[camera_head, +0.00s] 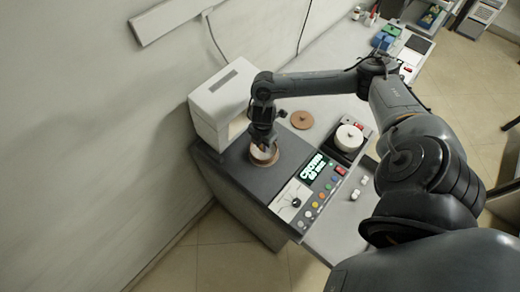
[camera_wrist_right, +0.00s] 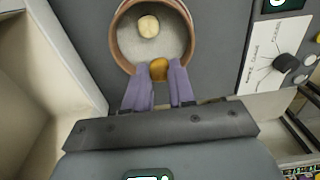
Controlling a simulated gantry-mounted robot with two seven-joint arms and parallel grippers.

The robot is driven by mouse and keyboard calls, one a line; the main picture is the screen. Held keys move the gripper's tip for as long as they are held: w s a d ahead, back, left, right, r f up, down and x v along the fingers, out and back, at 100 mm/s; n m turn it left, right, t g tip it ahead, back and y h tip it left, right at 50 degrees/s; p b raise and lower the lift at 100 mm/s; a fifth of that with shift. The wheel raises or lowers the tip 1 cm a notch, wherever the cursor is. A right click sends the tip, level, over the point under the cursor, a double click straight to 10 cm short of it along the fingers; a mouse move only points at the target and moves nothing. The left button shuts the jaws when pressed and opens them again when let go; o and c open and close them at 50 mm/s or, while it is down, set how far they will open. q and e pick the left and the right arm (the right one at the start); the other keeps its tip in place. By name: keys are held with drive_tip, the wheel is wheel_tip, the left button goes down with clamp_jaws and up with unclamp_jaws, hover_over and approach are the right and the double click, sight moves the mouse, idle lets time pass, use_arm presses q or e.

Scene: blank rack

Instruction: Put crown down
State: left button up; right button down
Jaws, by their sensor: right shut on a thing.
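My right gripper (camera_head: 263,138) points down over a round dish (camera_head: 264,158) with a brown rim on the dark grey bench top. In the right wrist view, the purple fingers of the gripper (camera_wrist_right: 159,75) are shut on a small gold-coloured piece, seemingly the crown (camera_wrist_right: 158,69). The crown overlaps the near rim of the dish (camera_wrist_right: 119,48) in that view; I cannot tell whether it touches. A pale rounded lump (camera_wrist_right: 148,26) lies inside the dish. The crown is too small to make out in the head view. My left gripper is not in view.
A white box-shaped unit (camera_head: 222,92) stands left of the dish. A panel with a lit green display (camera_head: 313,167) and coloured buttons lies to the right. A brown disc (camera_head: 302,119) and a white round drum (camera_head: 349,137) are behind.

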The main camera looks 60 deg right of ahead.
sight(260, 155)
drive_tip(key=shift+w+a+f, duration=0.2)
drive_tip(key=shift+w+f, duration=0.1)
drive_tip(key=shift+w, duration=0.15)
drive_tip(key=shift+f, duration=2.05)
drive_tip(key=c, duration=1.2)
unclamp_jaws()
